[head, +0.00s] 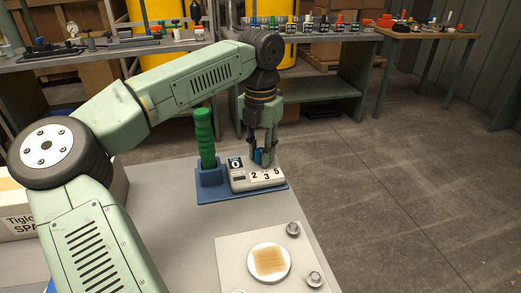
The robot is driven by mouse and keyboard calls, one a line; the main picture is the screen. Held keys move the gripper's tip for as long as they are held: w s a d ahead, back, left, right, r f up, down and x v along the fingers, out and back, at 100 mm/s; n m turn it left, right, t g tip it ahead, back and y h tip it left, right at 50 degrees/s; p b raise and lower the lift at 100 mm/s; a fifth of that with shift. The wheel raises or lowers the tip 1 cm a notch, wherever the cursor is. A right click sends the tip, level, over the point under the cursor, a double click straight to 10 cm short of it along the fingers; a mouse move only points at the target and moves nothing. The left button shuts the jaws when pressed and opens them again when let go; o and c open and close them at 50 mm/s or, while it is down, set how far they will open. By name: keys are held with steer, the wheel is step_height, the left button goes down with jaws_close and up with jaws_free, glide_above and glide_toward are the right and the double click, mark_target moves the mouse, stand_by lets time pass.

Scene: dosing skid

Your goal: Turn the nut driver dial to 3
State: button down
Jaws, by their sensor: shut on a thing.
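The nut driver (205,140) has a green handle and stands upright in a blue holder (210,178) on the table. My gripper (262,158) points down over the block and is shut on the dial, which is mostly hidden between the fingers. A small blue part shows there. I cannot tell which number the dial points to.
A pale plate (229,255) with a round white disc, a tan square and metal knobs lies at the table's front. A white box (15,222) is at the left. Shelves with tools and bottles stand behind. The floor at right is clear.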

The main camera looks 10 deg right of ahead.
mark_target(260, 150)
steer(key=c, duration=1.3)
jaws_free()
steer(key=shift+c, duration=0.2)
step_height(260, 150, up, 12)
